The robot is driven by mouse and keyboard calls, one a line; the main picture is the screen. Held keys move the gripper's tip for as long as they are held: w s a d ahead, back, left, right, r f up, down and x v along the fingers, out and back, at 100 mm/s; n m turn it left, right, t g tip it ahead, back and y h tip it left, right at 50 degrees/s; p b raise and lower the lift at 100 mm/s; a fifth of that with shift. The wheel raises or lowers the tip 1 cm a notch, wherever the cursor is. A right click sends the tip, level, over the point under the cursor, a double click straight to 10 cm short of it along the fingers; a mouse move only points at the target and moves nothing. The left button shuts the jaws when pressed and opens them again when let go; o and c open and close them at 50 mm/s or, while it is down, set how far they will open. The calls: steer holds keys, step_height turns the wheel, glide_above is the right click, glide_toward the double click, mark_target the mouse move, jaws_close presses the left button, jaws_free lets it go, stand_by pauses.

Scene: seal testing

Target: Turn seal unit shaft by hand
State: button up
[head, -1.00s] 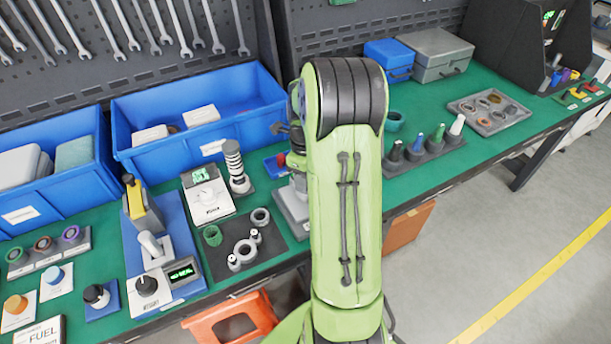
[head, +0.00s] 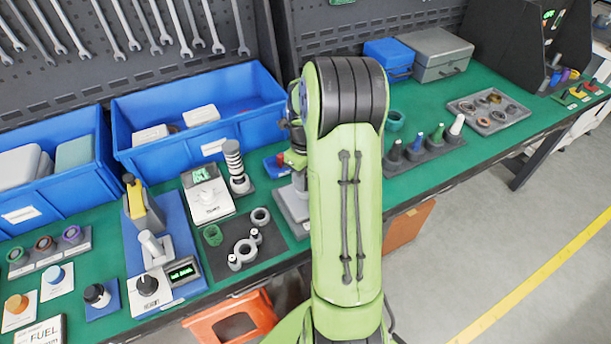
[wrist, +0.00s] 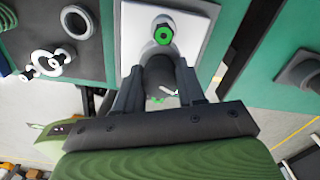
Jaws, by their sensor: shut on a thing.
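The seal unit (wrist: 195,22) is a pale grey block with a bright green hex-shaped part (wrist: 163,34) on it, in the upper middle of the wrist view. A dark round shaft end (wrist: 160,72) stands between the fingers of my gripper (wrist: 157,78), which is shut on it. A small white mark shows just below the shaft end. In the head view the grey base of the seal unit (head: 294,205) shows at the left edge of my green arm. The arm hides the rest of the unit and my fingers there.
A blue bin (head: 130,110) stands behind. Right of my arm are a rack of coloured-tip tools (head: 425,150) and a tray of rings (head: 490,108). The bench's front edge runs close by.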

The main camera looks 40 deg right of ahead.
steer(key=shift+w+r, duration=0.1)
steer(key=o, duration=1)
steer(key=shift+o, duration=0.2)
step_height(320, 180, up, 16)
steer(key=p, duration=0.4)
steer(key=shift+f, duration=0.2)
